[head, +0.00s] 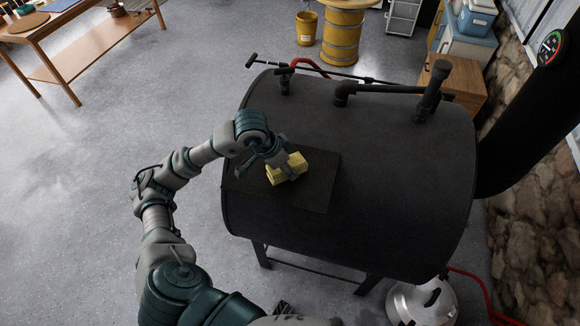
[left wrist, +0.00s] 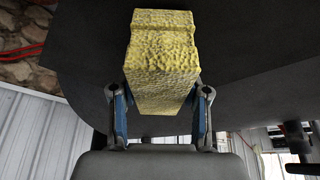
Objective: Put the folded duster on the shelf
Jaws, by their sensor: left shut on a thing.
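The folded duster (head: 287,168) is a thick yellow textured block. My left gripper (head: 279,165) is shut on it, over the flat dark shelf plate (head: 318,192) on the front of the black barrel stove (head: 385,190). In the left wrist view the duster (left wrist: 163,60) sits between the two fingers of the gripper (left wrist: 160,100). In the head view the duster appears low over the plate or touching it; I cannot tell which. The gripper hides part of the duster. My right gripper is not in view.
Dark pipes (head: 385,88) and a rod run along the top of the stove. A thick black flue (head: 530,120) rises at the right. A metal tank (head: 420,303) stands at the lower right. A wooden table (head: 75,45) is at the upper left, with open floor between.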

